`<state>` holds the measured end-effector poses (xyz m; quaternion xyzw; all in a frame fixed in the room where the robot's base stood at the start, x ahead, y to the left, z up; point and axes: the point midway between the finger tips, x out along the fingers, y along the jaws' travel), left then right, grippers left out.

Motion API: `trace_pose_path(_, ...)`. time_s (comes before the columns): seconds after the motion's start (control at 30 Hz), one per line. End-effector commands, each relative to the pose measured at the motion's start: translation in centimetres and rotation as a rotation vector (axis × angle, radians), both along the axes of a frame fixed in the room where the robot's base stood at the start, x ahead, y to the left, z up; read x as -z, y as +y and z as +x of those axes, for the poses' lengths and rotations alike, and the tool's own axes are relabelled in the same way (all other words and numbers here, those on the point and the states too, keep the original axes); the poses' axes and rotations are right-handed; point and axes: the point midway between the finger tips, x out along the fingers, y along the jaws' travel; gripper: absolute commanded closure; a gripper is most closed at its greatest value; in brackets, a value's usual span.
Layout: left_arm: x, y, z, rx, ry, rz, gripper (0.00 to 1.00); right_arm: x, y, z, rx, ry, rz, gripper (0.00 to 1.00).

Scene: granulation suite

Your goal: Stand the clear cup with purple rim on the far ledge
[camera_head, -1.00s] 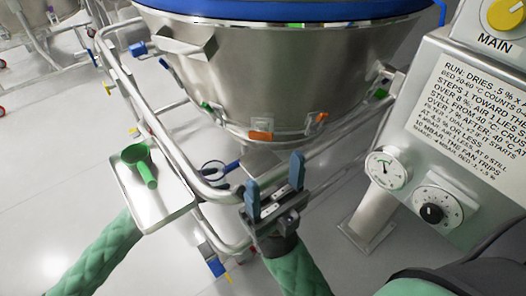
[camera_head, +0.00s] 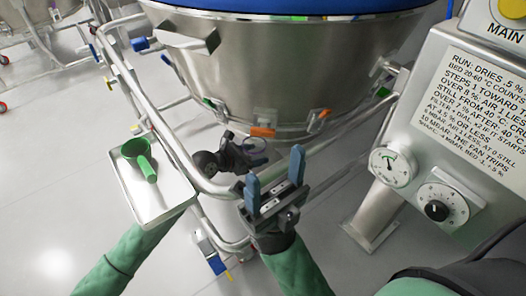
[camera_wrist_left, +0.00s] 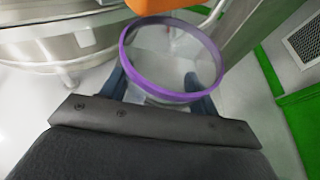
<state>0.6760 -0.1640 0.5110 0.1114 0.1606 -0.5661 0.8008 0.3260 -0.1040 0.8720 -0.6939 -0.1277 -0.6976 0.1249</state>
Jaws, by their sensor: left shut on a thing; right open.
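The clear cup with purple rim (camera_wrist_left: 140,82) is between the blue fingers of my left gripper (camera_wrist_left: 168,92) in the left wrist view, its open mouth facing the camera. In the head view my left gripper (camera_head: 248,158) is in front of the steel bowl's underside, partly behind my right gripper. My right gripper (camera_head: 275,182) is open and empty, fingers pointing up. I cannot make out which surface is the far ledge.
A steel tray (camera_head: 178,203) with a green scoop (camera_head: 137,150) is at left, above my left forearm. A large steel bowl (camera_head: 290,75) with orange (camera_head: 262,132) and green clips fills the back. A tubular rail (camera_head: 165,130) runs below it. A control panel (camera_head: 455,120) stands at right.

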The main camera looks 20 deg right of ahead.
Motion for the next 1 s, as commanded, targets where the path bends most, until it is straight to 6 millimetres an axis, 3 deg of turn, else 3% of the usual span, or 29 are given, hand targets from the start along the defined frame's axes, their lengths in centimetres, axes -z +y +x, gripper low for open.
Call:
trace_pose_path(0.27,0.1,-3.7,1.2,0.001,-0.001,-0.001,0.65,0.5,0.3,0.0,-0.016,0.006,0.006,0.39)
trace_pose_path(0.3,0.8,-3.4,1.2,0.001,0.000,0.001,0.65,0.9,0.3,0.0,-0.019,0.007,0.008,0.39)
trace_pose_path(0.7,0.9,-3.4,1.1,0.001,0.000,0.000,0.65,0.6,0.4,0.1,-0.024,0.002,0.014,0.39)
trace_pose_path(0.73,0.9,-3.4,1.1,0.001,0.000,0.000,0.38,0.6,0.4,0.1,-0.024,0.002,0.015,0.39)
trace_pose_path(0.83,0.9,-3.4,1.2,0.001,0.000,0.000,0.18,0.6,0.4,0.1,-0.024,0.001,0.014,0.39)
trace_pose_path(1.0,0.9,-3.4,1.2,0.001,0.000,0.000,0.17,0.6,0.4,0.1,-0.024,0.001,0.014,0.39)
